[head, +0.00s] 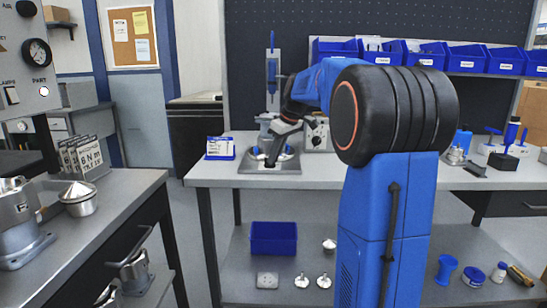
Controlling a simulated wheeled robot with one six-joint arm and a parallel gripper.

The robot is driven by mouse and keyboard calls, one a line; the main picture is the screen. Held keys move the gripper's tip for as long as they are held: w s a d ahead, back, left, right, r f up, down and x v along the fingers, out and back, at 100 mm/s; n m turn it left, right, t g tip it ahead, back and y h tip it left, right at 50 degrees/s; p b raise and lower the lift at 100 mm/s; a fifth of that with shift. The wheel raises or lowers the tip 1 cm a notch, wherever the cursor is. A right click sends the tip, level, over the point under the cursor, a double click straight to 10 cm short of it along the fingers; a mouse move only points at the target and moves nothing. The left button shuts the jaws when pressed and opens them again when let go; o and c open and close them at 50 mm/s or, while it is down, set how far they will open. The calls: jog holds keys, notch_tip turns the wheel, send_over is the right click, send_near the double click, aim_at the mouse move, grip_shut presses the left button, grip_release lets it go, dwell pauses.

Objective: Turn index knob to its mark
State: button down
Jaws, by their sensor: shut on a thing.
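My gripper (273,157) is small in the head view. It points down at a grey fixture (250,168) on the middle bench. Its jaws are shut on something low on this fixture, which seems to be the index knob. The knob is mostly hidden by the jaws, and neither its mark nor its angle can be made out. Part of the fixture's metal body stands around and behind the jaws.
A grey box with a dial (318,134) stands just right of the fixture. A blue-and-white card holder (221,148) stands to the left. Blue bins (466,58) line the shelf behind. My arm hides the bench's middle right.

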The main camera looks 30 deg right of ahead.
jog(key=shift+w+d+n+y, duration=0.15)
jog(key=shift+n+y, duration=0.15)
jog(key=shift+n, duration=0.5)
jog(key=shift+g, duration=0.3)
jog(key=c, duration=1.8)
grip_release()
jog(key=shift+r, duration=0.1)
jog(key=v, duration=1.7)
jog(key=shift+s+d, duration=0.1)
jog(key=shift+s, duration=0.15)
